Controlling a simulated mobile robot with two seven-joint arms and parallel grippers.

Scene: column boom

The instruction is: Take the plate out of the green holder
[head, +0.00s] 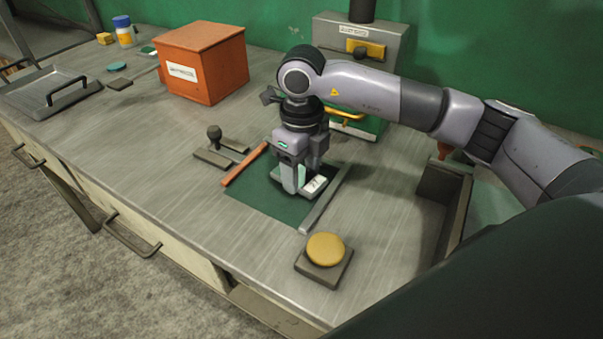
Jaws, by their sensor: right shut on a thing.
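The green holder (262,201) is a flat dark green bed on the bench, with an orange strip along its left side and a grey rail along its right side. A small pale plate (315,185) with dark marks shows at the fingertips of my right gripper (302,184). My right gripper points down over the right part of the green bed and is shut on the plate. The fingers hide part of the plate, and I cannot tell whether it touches the bed. My left gripper is not in view.
A yellow round button on a grey base (325,250) stands in front of the holder. A dark knobbed fixture (215,142) is to its left. An orange box (203,65) and grey cabinet (360,45) stand behind. A grey open bin (445,195) is at right. Bench front left is clear.

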